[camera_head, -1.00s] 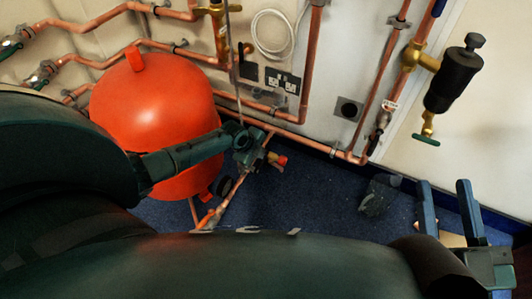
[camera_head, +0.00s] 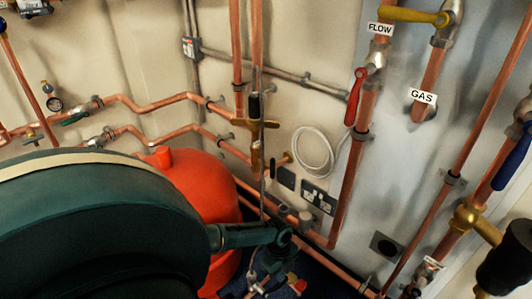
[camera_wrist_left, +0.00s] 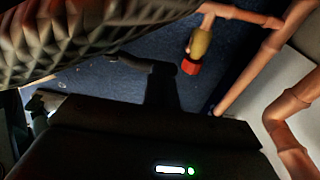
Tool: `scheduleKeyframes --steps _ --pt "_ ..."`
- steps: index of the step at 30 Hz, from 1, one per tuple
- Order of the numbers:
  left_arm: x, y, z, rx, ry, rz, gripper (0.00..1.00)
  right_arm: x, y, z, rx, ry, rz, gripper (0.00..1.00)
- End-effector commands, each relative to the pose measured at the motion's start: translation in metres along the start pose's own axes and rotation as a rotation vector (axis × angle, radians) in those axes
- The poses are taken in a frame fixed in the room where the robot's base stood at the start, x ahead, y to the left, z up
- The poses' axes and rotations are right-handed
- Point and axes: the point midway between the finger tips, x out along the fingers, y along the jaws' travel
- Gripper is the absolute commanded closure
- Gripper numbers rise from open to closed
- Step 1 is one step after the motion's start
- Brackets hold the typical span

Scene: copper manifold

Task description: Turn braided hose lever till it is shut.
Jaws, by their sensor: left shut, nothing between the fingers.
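A thin grey hose (camera_head: 263,170), which looks like the braided hose, runs down past a brass valve fitting (camera_head: 256,158) in the head view. A dark part (camera_head: 254,106) stands upright on the brass above it; I cannot tell whether it is the hose's lever. A diamond-patterned surface (camera_wrist_left: 80,32), likely the braid close up, fills the upper left of the wrist view. My left gripper (camera_head: 272,260) is low beside the red vessel, shut and empty; its dark end also shows in the wrist view (camera_wrist_left: 158,72). My right gripper is out of view.
The red vessel (camera_head: 205,190) stands left of my left gripper. Copper pipes (camera_head: 342,190) line the wall. A red-capped valve (camera_wrist_left: 196,58) is close by. A red lever (camera_head: 355,95) and yellow lever (camera_head: 415,15) are at upper right.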

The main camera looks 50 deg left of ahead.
Motion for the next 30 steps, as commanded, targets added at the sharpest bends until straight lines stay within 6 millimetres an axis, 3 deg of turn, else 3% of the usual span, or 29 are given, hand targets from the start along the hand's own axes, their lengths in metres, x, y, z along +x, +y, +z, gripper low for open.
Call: scheduleKeyframes --steps 21,26,30 --pt "0.001 -0.001 0.000 0.000 0.001 -0.003 1.00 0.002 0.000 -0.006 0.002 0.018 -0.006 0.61" --pt "-0.018 -0.001 0.000 0.001 0.000 -0.005 1.00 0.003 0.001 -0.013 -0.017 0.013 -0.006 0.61" --pt "-0.049 -0.001 0.000 0.001 -0.001 -0.005 1.00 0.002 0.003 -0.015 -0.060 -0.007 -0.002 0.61"
